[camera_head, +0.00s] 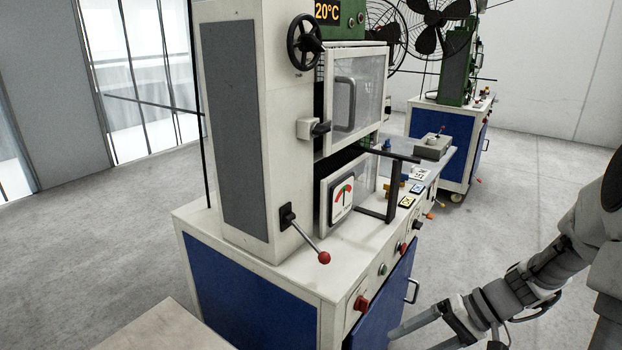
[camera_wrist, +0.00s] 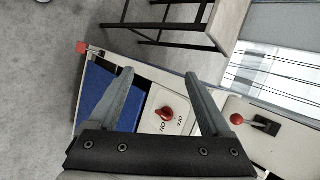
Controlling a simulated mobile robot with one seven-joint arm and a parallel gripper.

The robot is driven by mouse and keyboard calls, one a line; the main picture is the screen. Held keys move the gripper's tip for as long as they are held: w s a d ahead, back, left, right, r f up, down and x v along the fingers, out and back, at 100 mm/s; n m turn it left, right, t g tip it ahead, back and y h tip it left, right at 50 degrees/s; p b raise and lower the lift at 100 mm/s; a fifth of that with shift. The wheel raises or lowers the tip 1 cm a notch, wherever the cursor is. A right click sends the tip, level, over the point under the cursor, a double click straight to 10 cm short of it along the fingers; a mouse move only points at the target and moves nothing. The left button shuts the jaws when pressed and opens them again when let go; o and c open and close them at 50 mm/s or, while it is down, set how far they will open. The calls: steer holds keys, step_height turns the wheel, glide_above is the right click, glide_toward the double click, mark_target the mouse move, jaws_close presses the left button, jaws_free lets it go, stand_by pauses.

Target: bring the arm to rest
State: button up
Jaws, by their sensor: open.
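My gripper (camera_wrist: 160,78) shows in the wrist view with its two grey fingers spread wide and nothing between the tips. Beyond the fingers is a red rotary switch (camera_wrist: 167,114) on a white plate marked ON and OFF, apart from them as far as I can tell. In the head view my arm (camera_head: 500,298) reaches in from the right edge, and my gripper is low, by the front of the machine's blue cabinet (camera_head: 384,305). The fingertips are partly hidden there. The white machine (camera_head: 285,160) stands in the middle of the head view.
A lever with a red ball (camera_head: 324,258) sticks out of the machine's side. A bar handle (camera_head: 412,290) juts from the cabinet door. A table corner (camera_head: 165,328) is at the lower left. A second cabinet with fans (camera_head: 440,22) stands behind.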

steer(key=s+a+r+n+t+h, duration=0.1)
steer(key=s+a+r+t+h, duration=0.1)
steer(key=s+r+h, duration=0.55)
steer(key=s+a+r+n+t+h, duration=0.25)
steer(key=s+r, duration=0.25)
steer(key=r, duration=0.5)
step_height(320, 180, up, 19)
steer(key=p, duration=1.9)
steer(key=shift+w+a+m+y, duration=0.15)
steer(key=shift+m+y, duration=0.2)
steer(key=shift+y, duration=0.05)
steer(key=shift+f, duration=0.1)
